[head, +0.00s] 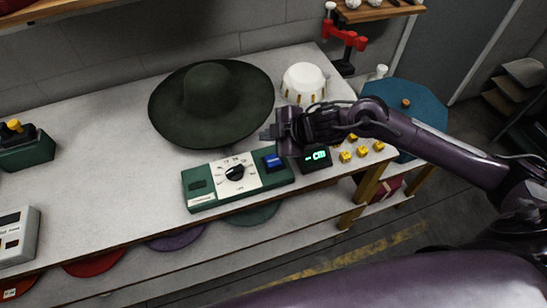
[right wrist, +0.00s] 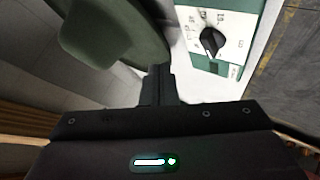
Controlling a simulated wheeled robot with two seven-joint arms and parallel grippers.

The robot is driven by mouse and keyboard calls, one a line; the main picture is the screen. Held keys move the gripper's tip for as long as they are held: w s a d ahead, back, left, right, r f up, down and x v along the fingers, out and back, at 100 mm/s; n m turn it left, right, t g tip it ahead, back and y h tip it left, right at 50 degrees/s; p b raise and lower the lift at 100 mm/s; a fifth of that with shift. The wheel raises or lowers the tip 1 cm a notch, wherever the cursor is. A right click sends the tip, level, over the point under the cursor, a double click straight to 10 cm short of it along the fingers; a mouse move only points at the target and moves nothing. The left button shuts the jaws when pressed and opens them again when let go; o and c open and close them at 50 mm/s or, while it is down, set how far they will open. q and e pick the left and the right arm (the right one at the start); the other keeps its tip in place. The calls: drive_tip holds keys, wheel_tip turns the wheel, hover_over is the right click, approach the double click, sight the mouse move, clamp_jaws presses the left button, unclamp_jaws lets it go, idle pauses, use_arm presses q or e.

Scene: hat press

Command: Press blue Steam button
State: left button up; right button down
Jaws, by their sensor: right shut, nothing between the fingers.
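The blue Steam button (head: 273,162) is on the right end of a green and white control box (head: 208,197) at the table's front edge. The box has a black dial (head: 235,172), which also shows in the right wrist view (right wrist: 211,41). My right gripper (head: 267,133) is shut and empty, a little behind the button in the picture. Its height above the table is hard to tell. In the right wrist view its closed fingers (right wrist: 158,84) lie between the hat and the box; the button does not show there. My left gripper is out of view.
A wide dark green hat (head: 210,100) lies behind the box. A white ribbed object (head: 303,82) stands right of it. The table's left middle is clear.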

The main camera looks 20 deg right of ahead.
drive_tip(key=shift+d+r+n+g, duration=0.15)
drive_tip(key=shift+d, duration=0.5)
drive_tip(key=shift+d+r+n+g, duration=0.1)
drive_tip(key=shift+d+n+g, duration=0.05)
drive_tip(key=shift+d, duration=0.45)
drive_tip(key=shift+s+f, duration=0.1)
drive_tip(key=b, duration=0.7)
hover_over(267, 156)
drive_tip(key=s+d, duration=0.2)
drive_tip(key=s, duration=0.1)
drive_tip(key=f, duration=0.7)
drive_tip(key=shift+w+d+f, duration=0.1)
drive_tip(key=shift+w+f, duration=0.15)
drive_tip(key=shift+f, duration=0.1)
drive_tip(key=shift+f+b, duration=0.4)
drive_tip(key=shift+b, duration=0.05)
drive_tip(key=shift+f, duration=0.45)
